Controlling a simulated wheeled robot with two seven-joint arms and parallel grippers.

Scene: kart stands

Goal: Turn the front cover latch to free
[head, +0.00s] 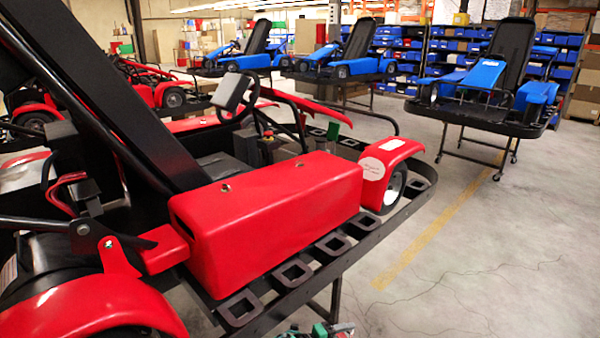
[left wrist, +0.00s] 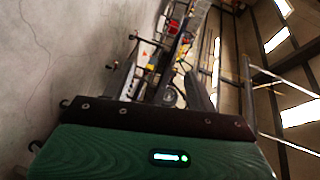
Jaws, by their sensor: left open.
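A red box-shaped cover (head: 275,220) sits on the side of the nearest red kart. Two small metal fittings show on its top, a left one (head: 224,187) and a right one (head: 299,163). They look like latches, but they are too small to tell how they are turned. My left gripper (left wrist: 165,78) shows in the left wrist view beyond its green body, with its fingers apart and nothing seen between them. No cover or latch can be made out in that view. A sliver of green and dark hardware shows at the bottom edge of the head view. My right gripper is not seen.
A black frame rail with square openings (head: 293,272) runs along the kart below the cover. The kart's seat back and steering wheel (head: 238,92) rise behind it. Blue karts (head: 485,85) stand on stands farther back. The concrete floor (head: 500,245) at right is clear.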

